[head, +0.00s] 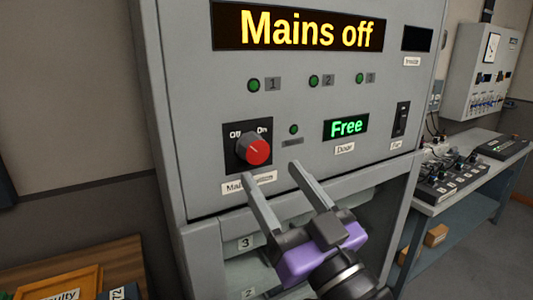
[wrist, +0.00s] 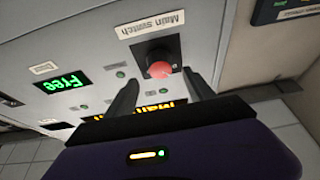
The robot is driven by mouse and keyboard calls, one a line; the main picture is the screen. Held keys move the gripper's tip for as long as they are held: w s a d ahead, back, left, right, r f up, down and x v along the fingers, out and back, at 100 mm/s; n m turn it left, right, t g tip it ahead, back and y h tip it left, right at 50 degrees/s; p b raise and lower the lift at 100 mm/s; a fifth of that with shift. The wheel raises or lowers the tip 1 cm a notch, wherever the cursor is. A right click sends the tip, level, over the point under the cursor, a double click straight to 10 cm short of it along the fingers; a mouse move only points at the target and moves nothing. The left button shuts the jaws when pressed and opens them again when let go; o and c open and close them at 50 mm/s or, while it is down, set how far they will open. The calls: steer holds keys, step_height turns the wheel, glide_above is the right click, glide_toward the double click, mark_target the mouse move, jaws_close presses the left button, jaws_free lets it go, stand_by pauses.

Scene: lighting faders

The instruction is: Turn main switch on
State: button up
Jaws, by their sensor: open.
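The main switch (head: 257,150) is a red rotary knob on a dark square plate with "Off" at its left and "On" at its right. Its pale pointer line aims up and left, toward "Off". The display (head: 298,27) above reads "Mains off". My gripper (head: 270,192) is open and empty, with its two grey fingers pointing up at the panel just below and right of the knob. In the wrist view, the red knob (wrist: 160,69) shows beyond and between the fingertips. It appears apart from both fingers.
Green lamps 1, 2 and 3 (head: 314,81) sit above the knob. A "Free" display (head: 346,127) and a black rocker switch (head: 401,119) are to its right. A bench (head: 460,195) with fader consoles stands at the right. A wooden tray (head: 65,285) is at lower left.

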mark_target(258, 153)
steer(key=shift+p+x, duration=0.6)
steer(key=shift+x, duration=2.15)
jaws_close()
